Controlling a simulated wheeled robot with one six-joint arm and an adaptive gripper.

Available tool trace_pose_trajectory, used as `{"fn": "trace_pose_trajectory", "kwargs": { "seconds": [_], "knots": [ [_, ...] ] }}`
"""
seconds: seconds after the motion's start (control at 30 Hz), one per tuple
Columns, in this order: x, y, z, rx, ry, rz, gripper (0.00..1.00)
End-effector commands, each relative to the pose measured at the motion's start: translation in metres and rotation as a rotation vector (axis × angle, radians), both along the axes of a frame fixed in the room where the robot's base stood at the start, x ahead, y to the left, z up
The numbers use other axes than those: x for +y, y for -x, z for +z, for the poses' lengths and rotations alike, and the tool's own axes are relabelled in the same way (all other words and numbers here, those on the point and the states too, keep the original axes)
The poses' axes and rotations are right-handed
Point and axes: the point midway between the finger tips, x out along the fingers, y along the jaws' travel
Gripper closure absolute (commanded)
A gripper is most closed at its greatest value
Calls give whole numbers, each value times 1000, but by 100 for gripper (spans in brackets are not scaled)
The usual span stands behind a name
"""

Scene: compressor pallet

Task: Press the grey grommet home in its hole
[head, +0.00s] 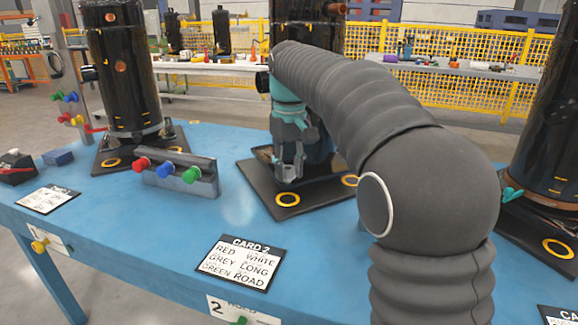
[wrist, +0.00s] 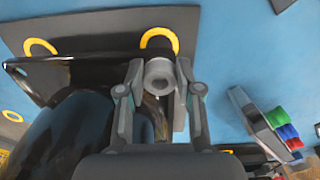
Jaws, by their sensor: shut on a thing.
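My gripper (head: 290,160) is shut on the grey grommet (wrist: 159,76), a short hollow cylinder between the two fingertips in the wrist view. In the head view the grommet (head: 289,173) is low between the fingers, above the black base plate (head: 262,190) of the middle compressor. A yellow-ringed hole (head: 287,199) lies at that plate's front corner. In the wrist view this ring (wrist: 160,36) shows just beyond the grommet, which overlaps its lower edge. The grommet appears apart from the plate; the exact gap cannot be told.
A grey rack (head: 178,178) with red, blue and green pieces stands left of the plate. CARD 2 (head: 240,262) lies in front. The black compressor (head: 122,70) stands left and another (head: 552,120) right. Blue table (head: 150,225) is bare between rack and card.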

Motion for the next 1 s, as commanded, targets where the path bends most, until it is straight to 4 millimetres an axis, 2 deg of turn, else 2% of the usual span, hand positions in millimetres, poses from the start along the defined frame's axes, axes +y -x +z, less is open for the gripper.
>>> {"fn": "trace_pose_trajectory", "kwargs": {
  "seconds": [0.57,0.6,0.7,1.0],
  "knots": [
    [0,0,-13,0,0,0,86],
    [0,0,-12,-1,0,0,58],
    [0,0,-12,0,0,0,36],
    [0,0,-12,0,0,0,36]
  ]
}}
